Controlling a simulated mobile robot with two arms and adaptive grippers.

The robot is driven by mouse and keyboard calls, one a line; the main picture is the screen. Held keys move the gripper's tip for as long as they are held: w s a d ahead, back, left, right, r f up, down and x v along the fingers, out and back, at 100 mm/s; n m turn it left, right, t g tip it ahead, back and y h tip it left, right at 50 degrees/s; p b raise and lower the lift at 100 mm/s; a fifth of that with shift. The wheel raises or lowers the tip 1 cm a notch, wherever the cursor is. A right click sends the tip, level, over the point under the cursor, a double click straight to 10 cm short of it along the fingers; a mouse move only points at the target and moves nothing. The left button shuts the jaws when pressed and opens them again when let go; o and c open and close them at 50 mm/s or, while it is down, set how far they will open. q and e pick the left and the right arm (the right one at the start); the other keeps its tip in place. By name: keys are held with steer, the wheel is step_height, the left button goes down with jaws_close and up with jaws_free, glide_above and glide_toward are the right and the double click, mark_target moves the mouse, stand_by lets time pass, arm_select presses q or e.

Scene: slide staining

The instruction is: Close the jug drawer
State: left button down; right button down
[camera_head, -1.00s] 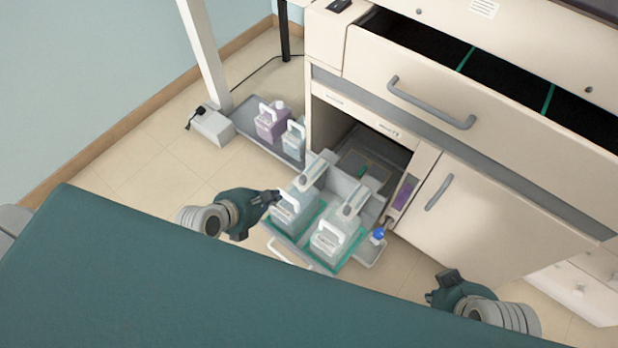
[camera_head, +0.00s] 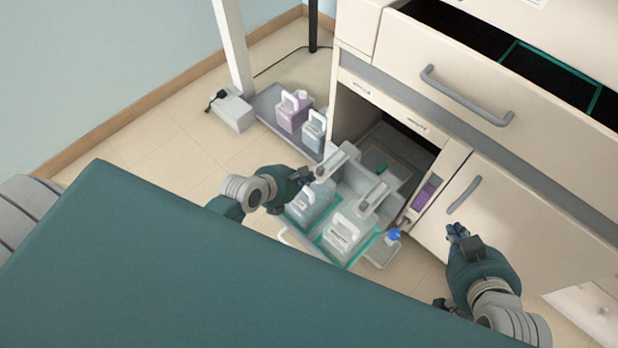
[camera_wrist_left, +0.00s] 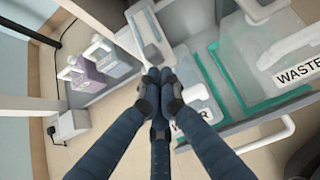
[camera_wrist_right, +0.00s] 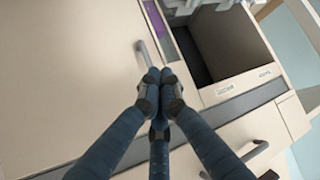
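The jug drawer (camera_head: 352,184) is pulled out of the low cabinet opening. Its bar handle (camera_head: 299,243) is at the near end, partly hidden by my teal body. It holds the water jug (camera_head: 307,207) and the waste jug (camera_head: 345,238), both upright; the waste jug also shows in the left wrist view (camera_wrist_left: 262,55). My left gripper (camera_head: 308,175) is shut and empty, over the left side of the drawer by the water jug; whether it touches is unclear. My right gripper (camera_head: 457,230) is shut and empty, in front of the cabinet door (camera_head: 500,215), right of the drawer.
An upper drawer (camera_head: 430,60) stands open above, with a grey handle (camera_head: 465,97). A side tray (camera_head: 380,256) carries a blue-capped bottle (camera_head: 393,236). A floor tray (camera_head: 268,98) with a purple jug (camera_head: 293,112) and a pale jug (camera_head: 314,130) stands left of the cabinet.

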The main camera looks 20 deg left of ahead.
arm_select(q)
steer(key=shift+w+d+f, duration=0.1)
steer(key=shift+w+f, duration=0.25)
arm_select(e)
steer(key=shift+w+a+r+t, duration=0.25)
steer(key=shift+w+r+t, duration=0.1)
steer(key=shift+w+r, duration=0.25)
steer(key=shift+w+a+r+t, duration=0.2)
steer(key=shift+w+r+t, duration=0.15)
steer(key=shift+w+r, duration=0.2)
steer(key=shift+s, duration=0.1)
